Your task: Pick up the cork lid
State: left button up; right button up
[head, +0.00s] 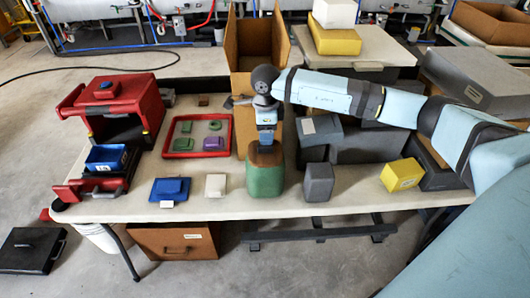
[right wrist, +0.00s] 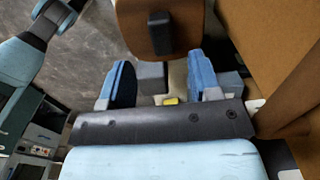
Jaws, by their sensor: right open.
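The cork lid (head: 265,156) is brown and sits on top of a green container (head: 264,182) near the front middle of the table. My right gripper (head: 266,139) points down just above the lid in the head view. In the right wrist view the lid (right wrist: 185,38) shows as a rounded brown piece with a dark handle (right wrist: 160,33). The two blue fingers of my right gripper (right wrist: 162,72) are apart, with the handle ahead of the gap between them. Nothing is held.
A tall open cardboard box (head: 245,110) stands behind the lid. A dark grey block (head: 318,184) is close on the right. A red tray (head: 183,154) holds several small pieces.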

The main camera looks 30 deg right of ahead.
aim_at(265, 151)
jog(key=f, duration=0.5)
jog(key=shift+w+p, duration=0.2)
jog(key=shift+p, duration=0.2)
jog(key=c, duration=1)
